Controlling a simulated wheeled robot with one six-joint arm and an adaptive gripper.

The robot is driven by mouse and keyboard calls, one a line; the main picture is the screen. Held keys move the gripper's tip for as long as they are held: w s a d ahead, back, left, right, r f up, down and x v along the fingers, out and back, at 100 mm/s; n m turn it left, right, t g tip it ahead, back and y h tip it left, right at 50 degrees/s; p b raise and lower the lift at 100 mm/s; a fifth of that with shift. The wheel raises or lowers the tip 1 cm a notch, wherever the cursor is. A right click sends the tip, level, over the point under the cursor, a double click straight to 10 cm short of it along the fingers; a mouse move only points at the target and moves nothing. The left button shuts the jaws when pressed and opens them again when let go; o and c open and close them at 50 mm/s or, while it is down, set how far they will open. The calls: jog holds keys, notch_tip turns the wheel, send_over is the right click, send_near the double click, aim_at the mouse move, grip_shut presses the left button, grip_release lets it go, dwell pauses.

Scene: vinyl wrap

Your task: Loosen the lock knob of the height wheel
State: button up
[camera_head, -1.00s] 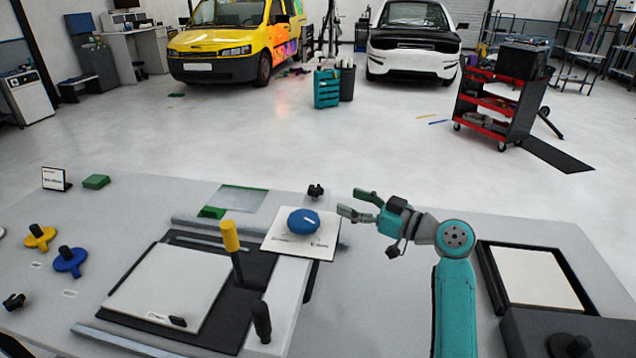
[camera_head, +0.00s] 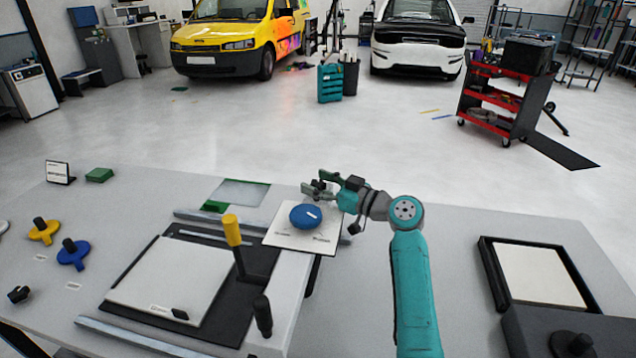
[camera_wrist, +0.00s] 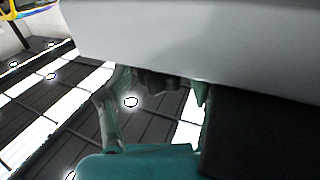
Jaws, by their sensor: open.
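The blue height wheel (camera_head: 305,216) lies on a white labelled plate (camera_head: 276,238) near the table's far edge. A small black knob (camera_head: 319,187), which looks like the lock knob, stands just behind it and is partly hidden by my fingers. My gripper (camera_head: 317,183) is open, reaching in from the right at the knob. In the wrist view my gripper (camera_wrist: 162,84) has one finger on each side of a dark knob-like shape (camera_wrist: 158,82), whose top is cut off by a pale surface. I cannot tell whether the fingers touch it.
A yellow-topped lever (camera_head: 232,230) and a black-handled post (camera_head: 262,315) stand left of and in front of the wheel. A white panel (camera_head: 165,275) lies at left. Yellow (camera_head: 44,232) and blue (camera_head: 73,255) handled pieces sit further left. A black-framed tray (camera_head: 490,268) is at right.

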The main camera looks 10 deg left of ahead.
jog(key=shift+a, duration=0.1)
jog(key=c, duration=1.2)
jog(key=shift+o, duration=0.2)
jog(key=shift+n+g, duration=0.3)
jog(key=shift+g, duration=0.2)
jog(key=n+g+y, duration=0.1)
jog(key=n+g, duration=0.1)
jog(key=g, duration=0.2)
jog(key=shift+w+r+n, duration=0.1)
jog(key=shift+n, duration=0.3)
jog(key=shift+n+g, duration=1.4)
jog(key=shift+g, duration=0.9)
jog(key=shift+n+g, duration=0.6)
jog(key=shift+g, duration=0.3)
jog(key=o, duration=1.2)
jog(key=shift+c, duration=0.2)
